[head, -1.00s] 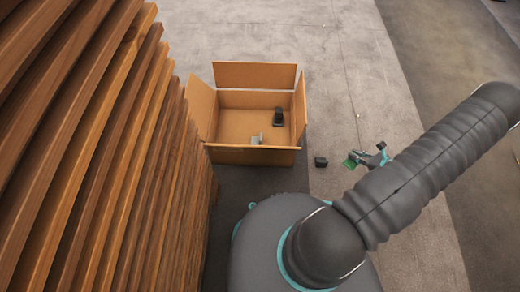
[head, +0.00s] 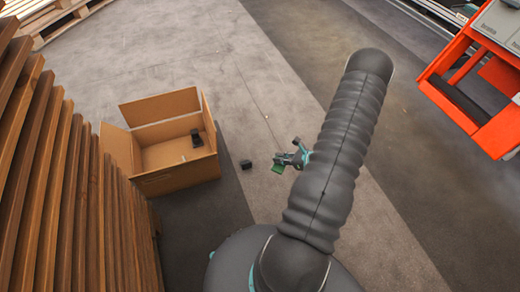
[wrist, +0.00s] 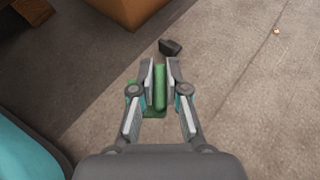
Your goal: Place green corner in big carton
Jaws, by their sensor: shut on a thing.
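The green corner (wrist: 160,88) is between the fingers of my gripper (wrist: 160,75) in the wrist view, and the fingers are shut on it. In the head view the green corner (head: 278,169) shows at the tip of my gripper (head: 284,161), held to the right of the big carton. The big carton (head: 184,178) is open with its flaps up, on the floor at left of centre. A dark item (head: 196,138) is inside it at the right. The carton's edge (wrist: 135,8) also shows at the top of the wrist view.
A small black block (head: 246,164) lies on the floor between the carton and my gripper; it also shows in the wrist view (wrist: 171,47). Stacked wooden slats (head: 75,200) stand at left. An orange rack (head: 465,90) stands at right. Floor beyond my gripper is clear.

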